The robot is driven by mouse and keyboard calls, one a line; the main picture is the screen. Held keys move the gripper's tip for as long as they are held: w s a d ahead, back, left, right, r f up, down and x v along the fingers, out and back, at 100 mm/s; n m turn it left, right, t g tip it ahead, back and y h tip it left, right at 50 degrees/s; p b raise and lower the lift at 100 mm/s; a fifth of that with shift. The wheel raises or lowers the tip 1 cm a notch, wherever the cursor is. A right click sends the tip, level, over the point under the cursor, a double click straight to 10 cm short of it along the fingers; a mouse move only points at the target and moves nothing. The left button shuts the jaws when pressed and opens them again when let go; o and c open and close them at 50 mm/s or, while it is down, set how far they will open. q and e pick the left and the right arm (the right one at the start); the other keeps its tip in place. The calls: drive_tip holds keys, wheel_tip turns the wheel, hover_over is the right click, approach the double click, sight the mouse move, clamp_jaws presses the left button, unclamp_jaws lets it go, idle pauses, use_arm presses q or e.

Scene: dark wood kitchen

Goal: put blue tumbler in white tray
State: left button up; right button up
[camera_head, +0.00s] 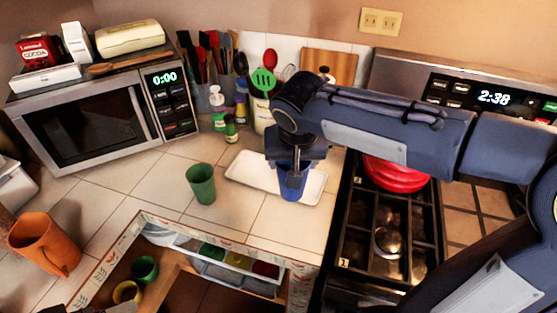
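The blue tumbler (292,191) stands upright, or is held upright, at the right part of the white tray (245,172) on the tiled counter. I cannot tell whether its base touches the tray. My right gripper (291,176) points straight down at the top of the tumbler, and its fingers overlap the tumbler's upper part. Their gap is too dark and hidden to judge. A small dark part at the bottom left edge (108,308) seems to be the tip of my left gripper, mostly cut off.
A green tumbler (201,184) stands left of the tray. An orange mug (44,243) is at the far left. The stove with a red pot (396,176) is right; a microwave (90,120) and utensils are behind.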

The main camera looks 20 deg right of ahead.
drive_tip(key=shift+w+d, duration=0.15)
drive_tip(key=shift+w, duration=0.2)
drive_tip(key=w+d+f+p, duration=0.3)
drive_tip(key=w+d+f, duration=0.4)
drive_tip(key=w+f, duration=0.4)
drive_tip(key=shift+x, duration=0.9)
drive_tip(key=shift+f, duration=0.15)
drive_tip(key=shift+f, duration=0.15)
drive_tip(key=o, duration=1.2)
drive_tip(key=shift+o, duration=0.2)
